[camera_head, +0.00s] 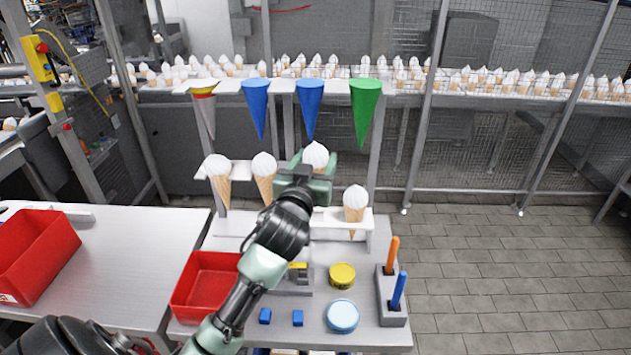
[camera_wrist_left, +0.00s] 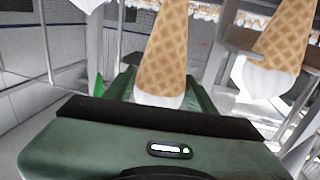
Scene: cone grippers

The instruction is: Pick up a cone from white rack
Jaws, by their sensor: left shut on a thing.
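The white rack (camera_head: 232,224) stands at the back of the grey workbench. Ice-cream cones with white tops stand in it: one at the left (camera_head: 217,168), one beside it (camera_head: 264,164) and one at the front right (camera_head: 355,199). My left gripper (camera_head: 314,166) reaches over the rack from the front and is shut on a cone (camera_head: 315,154). Its white top shows above the fingers, and its lower part is hidden by my arm in the head view. In the left wrist view that cone (camera_wrist_left: 163,55) sits between the green fingers, and another cone (camera_wrist_left: 280,48) is beside it. My right gripper is not in view.
Blue (camera_head: 257,104) and green (camera_head: 365,108) cone sleeves hang behind the rack. A red bin (camera_head: 203,287), yellow tin (camera_head: 342,275), pale blue tin (camera_head: 342,316) and a tool holder (camera_head: 391,313) stand on the bench. A conveyor with many cones runs behind a mesh fence.

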